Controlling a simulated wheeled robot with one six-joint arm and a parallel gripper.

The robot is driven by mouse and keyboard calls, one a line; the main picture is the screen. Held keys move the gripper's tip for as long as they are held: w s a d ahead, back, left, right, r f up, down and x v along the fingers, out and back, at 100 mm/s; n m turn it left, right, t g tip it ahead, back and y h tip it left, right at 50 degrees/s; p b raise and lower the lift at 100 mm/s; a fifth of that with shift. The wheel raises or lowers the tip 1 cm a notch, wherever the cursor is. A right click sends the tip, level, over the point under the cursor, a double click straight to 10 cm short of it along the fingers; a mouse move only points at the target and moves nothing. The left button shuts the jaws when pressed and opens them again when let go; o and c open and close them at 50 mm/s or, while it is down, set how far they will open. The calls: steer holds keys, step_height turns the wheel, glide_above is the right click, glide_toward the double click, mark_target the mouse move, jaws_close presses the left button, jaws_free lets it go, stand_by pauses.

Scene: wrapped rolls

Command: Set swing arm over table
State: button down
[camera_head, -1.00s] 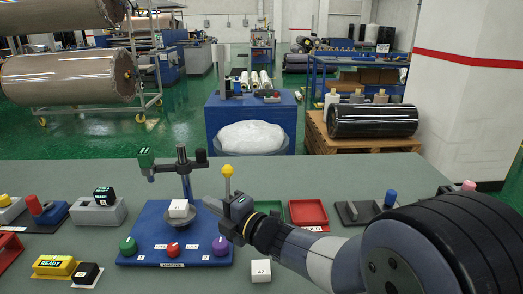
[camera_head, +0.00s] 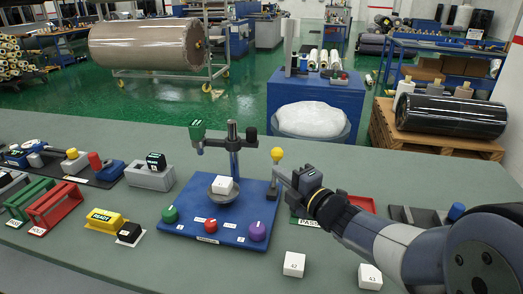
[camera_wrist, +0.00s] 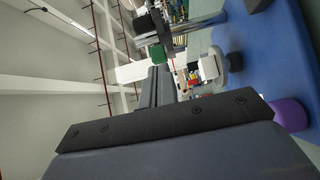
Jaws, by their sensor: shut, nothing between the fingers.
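A blue base (camera_head: 190,228) carries an upright post (camera_head: 234,160). The swing arm (camera_head: 215,142) crosses the post, with a green head (camera_head: 197,130) at its left end and a black knob (camera_head: 251,134) at its right. A small round grey table (camera_head: 213,195) stands below, with a white cube (camera_head: 222,186) on it. The green head hangs left of this table, not above it. My gripper (camera_head: 277,173) is shut and empty, right of the post by the yellow ball lever (camera_head: 277,155); contact cannot be told. The wrist view shows the green head (camera_wrist: 157,53) beyond the fingers (camera_wrist: 155,85).
Green (camera_head: 170,214), red (camera_head: 211,226) and purple (camera_head: 257,231) knobs line the base front. Two white cubes (camera_head: 294,264) (camera_head: 370,276) lie at the front right. A yellow READY block (camera_head: 106,221) and a grey block (camera_head: 150,177) are at left. A red tray (camera_head: 361,203) is partly behind my arm.

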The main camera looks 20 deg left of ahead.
steer(key=p, duration=0.1)
glide_toward(253, 145)
steer(key=s+a, duration=0.1)
steer(key=a, duration=0.3)
steer(key=w, duration=0.1)
steer(key=w+p, duration=0.1)
steer(key=w, duration=0.1)
steer(key=shift+a+r, duration=0.2)
steer(key=shift+a, duration=0.2)
steer(key=shift+w+a+p, duration=0.15)
steer(key=shift+w+p, duration=0.15)
steer(key=shift+w, duration=0.25)
steer(key=shift+w+f, duration=0.1)
steer(key=shift+w+b, duration=1.1)
steer(key=shift+w, duration=1.4)
